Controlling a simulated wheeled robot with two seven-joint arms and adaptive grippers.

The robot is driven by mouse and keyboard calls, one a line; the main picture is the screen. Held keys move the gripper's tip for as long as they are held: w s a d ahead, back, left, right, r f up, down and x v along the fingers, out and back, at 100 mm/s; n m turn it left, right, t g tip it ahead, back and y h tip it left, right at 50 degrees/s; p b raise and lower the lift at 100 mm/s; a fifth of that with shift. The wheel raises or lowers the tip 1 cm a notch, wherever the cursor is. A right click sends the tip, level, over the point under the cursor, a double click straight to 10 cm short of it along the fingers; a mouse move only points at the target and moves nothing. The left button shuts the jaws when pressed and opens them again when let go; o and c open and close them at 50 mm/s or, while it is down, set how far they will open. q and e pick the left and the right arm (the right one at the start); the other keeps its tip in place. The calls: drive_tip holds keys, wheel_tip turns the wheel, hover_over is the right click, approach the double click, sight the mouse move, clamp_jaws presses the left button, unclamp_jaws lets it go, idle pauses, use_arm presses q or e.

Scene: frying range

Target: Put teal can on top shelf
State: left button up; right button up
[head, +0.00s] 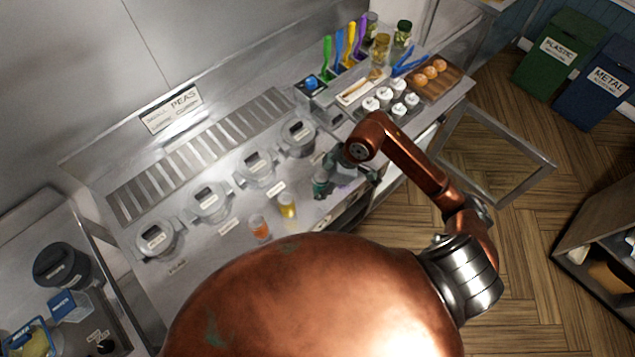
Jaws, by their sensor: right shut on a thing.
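My right gripper (328,175) hangs over the counter's front part, right of the yellow drink glass. It is shut on a small teal thing (320,187), which looks like the teal can. The fingers hide much of it, and I cannot tell whether its base touches the counter. My left gripper is not in view. No shelf can be made out clearly as the top shelf.
A row of lidded pots (260,170) lines the steel counter, with an orange glass (260,228) and a yellow glass (287,206) in front. White-topped shakers (385,97) stand beyond my gripper. An open glass-paned door (535,165) juts over the floor. An open cabinet (590,215) stands right.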

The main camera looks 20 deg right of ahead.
drive_tip(key=w+f, duration=0.1)
drive_tip(key=w+d+f, duration=0.1)
drive_tip(key=w+f, duration=0.3)
drive_tip(key=shift+w+d+f, duration=0.1)
drive_tip(key=shift+d+f, duration=0.15)
drive_tip(key=shift+d, duration=0.15)
drive_tip(key=shift+w+f, duration=0.2)
drive_tip(key=shift+w+d+f+p, duration=0.15)
drive_tip(key=shift+f+p, duration=0.4)
drive_tip(key=shift+f, duration=1.2)
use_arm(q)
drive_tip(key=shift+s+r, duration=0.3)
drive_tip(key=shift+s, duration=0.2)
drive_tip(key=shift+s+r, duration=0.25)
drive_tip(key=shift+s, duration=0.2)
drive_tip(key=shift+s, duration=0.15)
use_arm(e)
drive_tip(key=shift+f, duration=0.2)
drive_tip(key=o, duration=1)
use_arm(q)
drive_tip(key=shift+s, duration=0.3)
use_arm(e)
drive_tip(key=o, duration=0.4)
